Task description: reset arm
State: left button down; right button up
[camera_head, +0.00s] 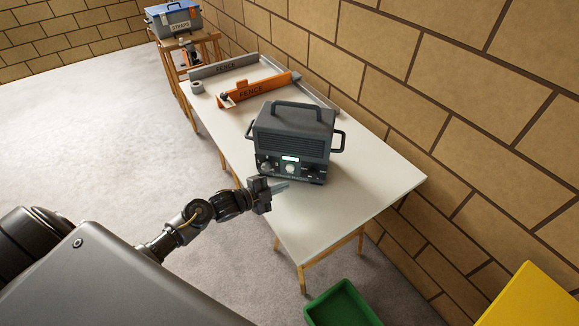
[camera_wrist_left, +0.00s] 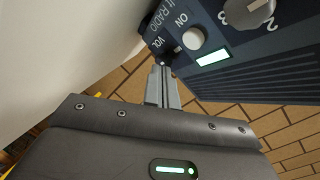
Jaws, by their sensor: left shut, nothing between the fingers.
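My left gripper (camera_head: 281,187) is shut and empty in front of the dark grey radio (camera_head: 292,142), low by its front face, over the white table (camera_head: 330,215). In the left wrist view its closed fingers (camera_wrist_left: 163,80) point at the radio's front panel (camera_wrist_left: 192,62), near a round button (camera_wrist_left: 194,38) marked ON and the word VOL. A lit green display (camera_wrist_left: 212,58) and a grey knob (camera_wrist_left: 248,12) with numbers show there too. I cannot tell whether the fingertips touch the panel. My right gripper is not in view.
An orange fence (camera_head: 258,90), a grey fence (camera_head: 222,67) and a tape roll (camera_head: 197,87) lie behind the radio. A blue-grey box (camera_head: 174,20) sits on a wooden stand. A green bin (camera_head: 342,306) and a yellow object (camera_head: 535,300) are at lower right. The brick wall borders the table.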

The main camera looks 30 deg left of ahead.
pick_arm(q)
jog(key=shift+s+d, duration=0.15)
jog(key=shift+s, duration=0.45)
